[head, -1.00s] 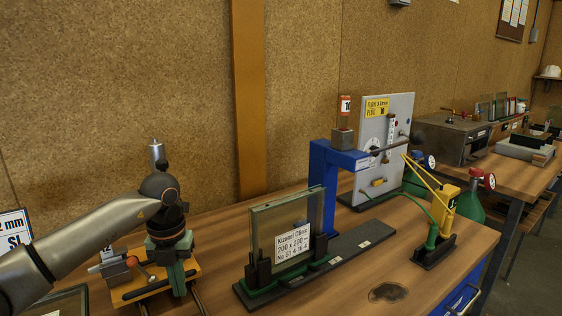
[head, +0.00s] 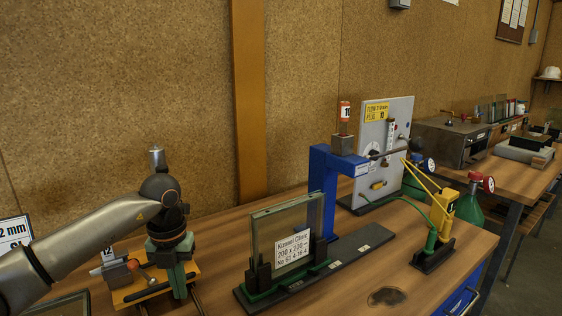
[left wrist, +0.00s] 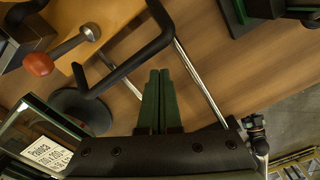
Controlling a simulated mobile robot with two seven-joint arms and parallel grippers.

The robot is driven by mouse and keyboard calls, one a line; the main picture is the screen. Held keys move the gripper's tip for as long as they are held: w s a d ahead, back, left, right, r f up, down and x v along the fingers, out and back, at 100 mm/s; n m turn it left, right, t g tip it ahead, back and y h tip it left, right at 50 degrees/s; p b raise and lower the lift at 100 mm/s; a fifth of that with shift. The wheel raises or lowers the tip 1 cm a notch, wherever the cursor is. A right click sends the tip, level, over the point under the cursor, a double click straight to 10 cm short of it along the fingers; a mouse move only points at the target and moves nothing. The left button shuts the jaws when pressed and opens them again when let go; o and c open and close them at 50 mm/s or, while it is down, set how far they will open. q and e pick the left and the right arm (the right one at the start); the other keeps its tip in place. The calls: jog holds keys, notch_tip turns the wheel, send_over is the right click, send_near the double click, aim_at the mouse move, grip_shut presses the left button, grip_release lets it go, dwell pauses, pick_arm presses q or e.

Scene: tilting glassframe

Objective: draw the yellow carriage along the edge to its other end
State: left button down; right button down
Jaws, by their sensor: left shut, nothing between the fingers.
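The yellow carriage (head: 128,297) is at the lower left of the head view, partly hidden behind my left gripper (head: 179,284). In the left wrist view its yellow plate (left wrist: 108,14) is at the upper left. A bent black handle (left wrist: 132,64) extends from the carriage side, over two steel rails (left wrist: 200,82). My left gripper (left wrist: 158,76) is shut, its green fingers together and empty. Its tips appear close to the handle; I cannot tell whether they touch. My right gripper is not in view.
A glass pane with a white label (head: 291,249) stands in a dark holder to the right. A blue post (head: 328,180) and a yellow-green clamp (head: 438,232) stand beyond.

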pick_arm(q)
notch_tip(320, 180, up, 6)
jog(key=p, duration=0.3)
jog(key=shift+f+p, duration=0.2)
jog(key=shift+p, duration=0.1)
jog(key=shift+f, duration=0.1)
